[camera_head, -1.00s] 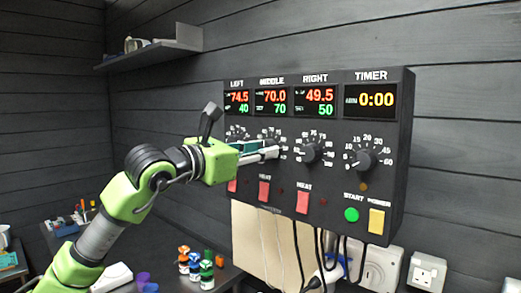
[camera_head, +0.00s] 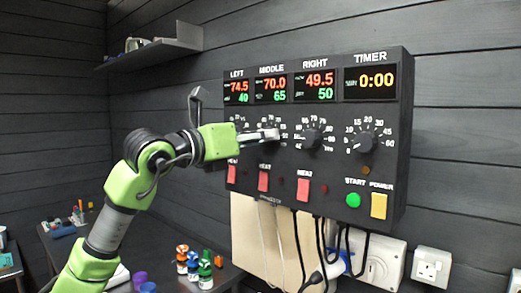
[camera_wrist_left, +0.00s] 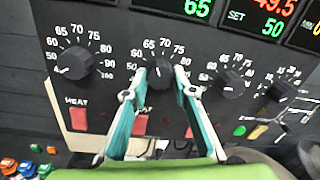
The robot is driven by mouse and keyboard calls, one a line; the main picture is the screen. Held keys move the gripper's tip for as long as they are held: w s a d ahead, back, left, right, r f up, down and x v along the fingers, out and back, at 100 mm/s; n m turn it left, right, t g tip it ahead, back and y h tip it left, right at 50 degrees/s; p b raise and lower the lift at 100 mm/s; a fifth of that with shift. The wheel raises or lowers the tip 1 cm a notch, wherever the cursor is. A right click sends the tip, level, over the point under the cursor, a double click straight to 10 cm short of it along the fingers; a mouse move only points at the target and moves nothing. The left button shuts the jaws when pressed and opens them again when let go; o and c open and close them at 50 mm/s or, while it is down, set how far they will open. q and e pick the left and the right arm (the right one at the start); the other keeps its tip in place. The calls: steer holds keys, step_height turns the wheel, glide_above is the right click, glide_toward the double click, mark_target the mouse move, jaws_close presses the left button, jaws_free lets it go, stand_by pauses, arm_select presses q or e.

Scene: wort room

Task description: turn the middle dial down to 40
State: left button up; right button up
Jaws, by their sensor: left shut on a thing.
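The middle dial (camera_wrist_left: 160,77) is a black knob on the dark control panel (camera_head: 385,190), with a printed scale around it. The middle display (camera_head: 271,90) reads 70.0 in red above 65 in green. My left gripper (camera_head: 270,135) reaches in from the left and is shut on the middle dial. In the wrist view its two teal fingers (camera_wrist_left: 160,90) sit on either side of the knob. In the head view the gripper covers most of that dial. My right gripper is not in view.
The right dial (camera_head: 312,138), timer dial (camera_head: 362,140) and left dial (camera_wrist_left: 73,62) flank the middle one. Red switches (camera_head: 263,181), a green start button (camera_head: 353,200) and a yellow power switch (camera_head: 379,205) sit below. Cables hang under the panel. Small bottles (camera_head: 205,270) stand on the counter.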

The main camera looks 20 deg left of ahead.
arm_select(q)
steer(key=n+b, duration=0.4)
steer(key=n, duration=0.5)
steer(key=n+y+b, duration=0.1)
steer(key=n+b, duration=0.3)
steer(key=n, duration=0.6)
steer(key=shift+s+d+r+n+t, duration=0.1)
steer(key=shift+d+r+n+t, duration=0.1)
steer(key=shift+n+t, duration=0.15)
steer(key=o, duration=1.1)
